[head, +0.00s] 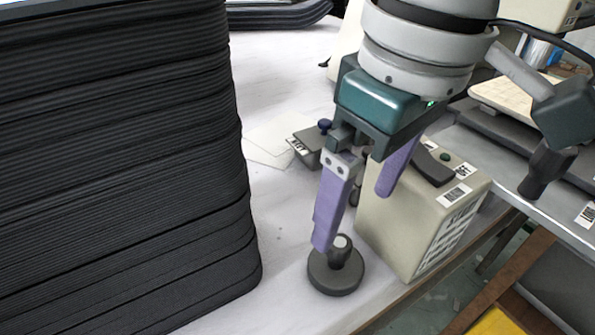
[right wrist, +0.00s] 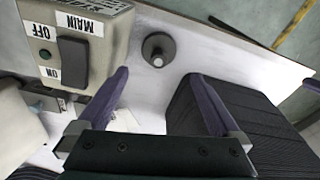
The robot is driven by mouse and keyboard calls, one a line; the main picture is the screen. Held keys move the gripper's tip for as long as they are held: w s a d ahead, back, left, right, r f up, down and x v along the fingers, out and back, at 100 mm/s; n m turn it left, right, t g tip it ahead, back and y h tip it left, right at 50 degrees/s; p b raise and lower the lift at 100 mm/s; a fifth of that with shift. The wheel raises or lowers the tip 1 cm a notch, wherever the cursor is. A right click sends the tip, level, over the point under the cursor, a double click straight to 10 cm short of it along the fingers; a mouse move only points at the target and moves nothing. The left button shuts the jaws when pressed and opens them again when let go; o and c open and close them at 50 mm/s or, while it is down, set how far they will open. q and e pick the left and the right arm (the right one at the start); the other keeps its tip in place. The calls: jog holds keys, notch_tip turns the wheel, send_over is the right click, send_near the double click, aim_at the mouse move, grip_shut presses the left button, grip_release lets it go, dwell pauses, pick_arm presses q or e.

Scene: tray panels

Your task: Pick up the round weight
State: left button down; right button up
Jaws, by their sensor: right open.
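The round weight (head: 336,275) is a dark grey disc with an upright knob, standing on the white table near its front edge. It also shows in the right wrist view (right wrist: 158,49), ahead of the fingers and between their lines. My right gripper (head: 355,215) has purple fingers, spread apart and empty. In the head view its left finger overlaps the knob's top edge; I cannot tell whether they touch. In the right wrist view the right gripper (right wrist: 160,85) shows a clear gap to the weight.
A tall stack of black trays (head: 120,160) stands left of the weight. A beige switch box (head: 425,215) stands close on its right, also in the right wrist view (right wrist: 75,40). A small grey device (head: 308,143) and white sheets (head: 268,140) lie behind. The table edge is near.

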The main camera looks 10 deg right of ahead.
aim_at(340, 242)
pick_arm(q)
jog(key=shift+a+f+b, duration=0.15)
jog(key=shift+f+b, duration=0.45)
jog(key=shift+f, duration=0.2)
pick_arm(e)
jog(key=f, duration=0.4)
jog(key=shift+w+a+f, duration=0.2)
jog(key=shift+w+f, duration=0.05)
jog(key=shift+f, duration=0.05)
pick_arm(q)
notch_tip(340, 242, down, 2)
jog(key=shift+b, duration=0.95)
pick_arm(e)
jog(key=f, duration=0.3)
jog(key=w+f, duration=0.1)
jog(key=f, duration=0.1)
jog(key=shift+a+f, duration=0.15)
jog(key=shift+f, duration=0.05)
jog(key=shift+r, duration=0.15)
grip_shut()
